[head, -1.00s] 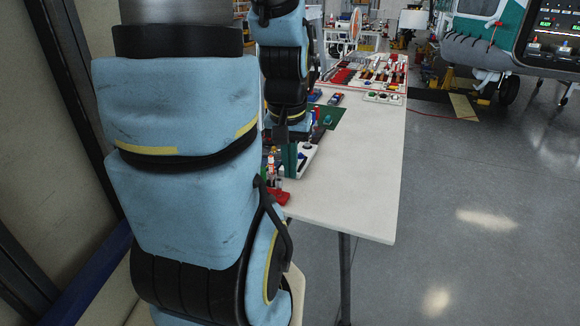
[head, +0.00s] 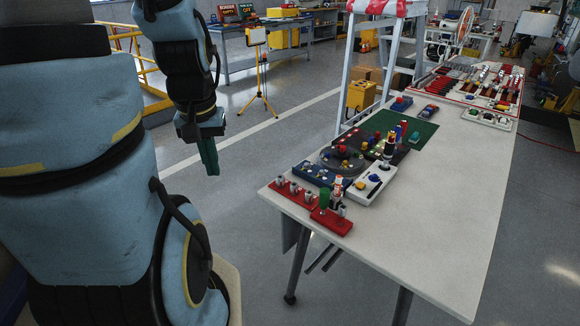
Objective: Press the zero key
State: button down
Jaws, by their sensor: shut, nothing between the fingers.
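No key marked zero can be made out from here; the markings on the devices are too small to read. A blue panel with several small light knobs or keys (head: 312,176) lies near the table's left front corner. A white device with a blue and a yellow button (head: 366,189) lies just right of it. My gripper (head: 210,170) has green fingers, points down and is shut and empty. In the picture it is left of the table, over the grey floor, apart from all the devices.
The white table (head: 430,215) has a clear right front part. A red strip with metal knobs (head: 290,193) and a red base with small figures (head: 331,222) lie at its front left edge. A green mat (head: 412,130) lies farther back. A white frame (head: 352,75) stands behind.

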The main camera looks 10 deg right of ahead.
aim_at(360, 186)
jog(key=u, duration=1.45)
jog(key=k+l, duration=0.45)
jog(key=k, duration=0.15)
jog(key=k+l, duration=0.5)
jog(key=k, duration=0.15)
